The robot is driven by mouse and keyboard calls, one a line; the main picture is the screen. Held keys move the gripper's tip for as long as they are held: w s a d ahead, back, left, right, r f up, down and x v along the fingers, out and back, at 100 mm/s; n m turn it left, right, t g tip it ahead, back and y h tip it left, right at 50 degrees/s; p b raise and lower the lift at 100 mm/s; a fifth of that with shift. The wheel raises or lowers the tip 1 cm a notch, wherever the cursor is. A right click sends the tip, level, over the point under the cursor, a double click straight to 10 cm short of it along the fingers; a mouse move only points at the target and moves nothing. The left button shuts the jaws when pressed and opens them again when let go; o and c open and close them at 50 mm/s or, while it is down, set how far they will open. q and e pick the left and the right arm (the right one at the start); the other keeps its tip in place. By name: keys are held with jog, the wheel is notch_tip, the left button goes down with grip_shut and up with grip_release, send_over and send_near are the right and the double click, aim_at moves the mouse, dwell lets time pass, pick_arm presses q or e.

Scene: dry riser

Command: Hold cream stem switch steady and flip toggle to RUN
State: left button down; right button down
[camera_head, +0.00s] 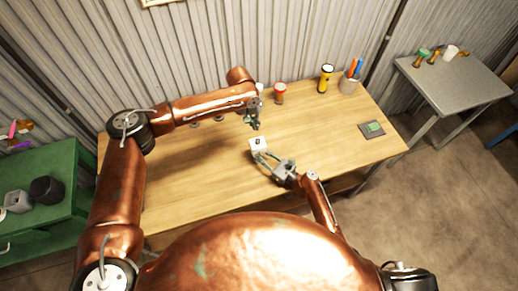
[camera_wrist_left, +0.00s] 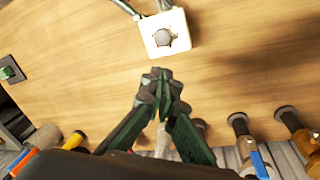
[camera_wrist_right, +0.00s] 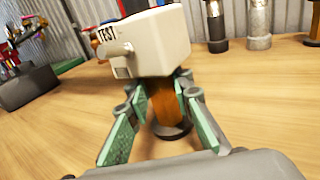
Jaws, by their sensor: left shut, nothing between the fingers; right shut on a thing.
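The cream stem switch (camera_head: 258,144) stands on the wooden table, a boxy head on a brown stem (camera_wrist_right: 163,105). In the right wrist view the cream head (camera_wrist_right: 160,42) carries the word TEST, and a grey toggle (camera_wrist_right: 114,49) sticks out at its left. The left wrist view shows the head (camera_wrist_left: 165,32) from above. My right gripper (camera_wrist_right: 160,97) is shut around the stem below the head. My left gripper (camera_head: 256,126) is shut and empty, just behind the switch and apart from it; its closed fingertips (camera_wrist_left: 160,76) show in the left wrist view. The RUN marking is not readable.
A red can (camera_head: 280,93), a yellow torch (camera_head: 325,79) and a pen cup (camera_head: 348,86) stand along the table's back. A dark plate with a green block (camera_head: 372,129) lies at the right. The table's left part is largely clear. Corrugated wall stands behind.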

aim_at(261, 154)
pick_arm(q)
jog(key=s+a+r+n+g+h, duration=0.1)
jog(key=s+a+r+n+g, duration=0.1)
jog(key=r+n, duration=0.4)
jog(key=s+r+g, duration=0.1)
jog(key=s, duration=0.1)
jog(key=shift+s+a+n, duration=0.3)
jog(key=shift+s+n, duration=0.05)
jog(key=shift+n, duration=0.05)
jog(key=x, duration=1.4)
jog(key=shift+s, duration=0.1)
jog(key=shift+s+d, duration=0.1)
jog(key=shift+s+d, duration=0.1)
jog(key=shift+s, duration=0.1)
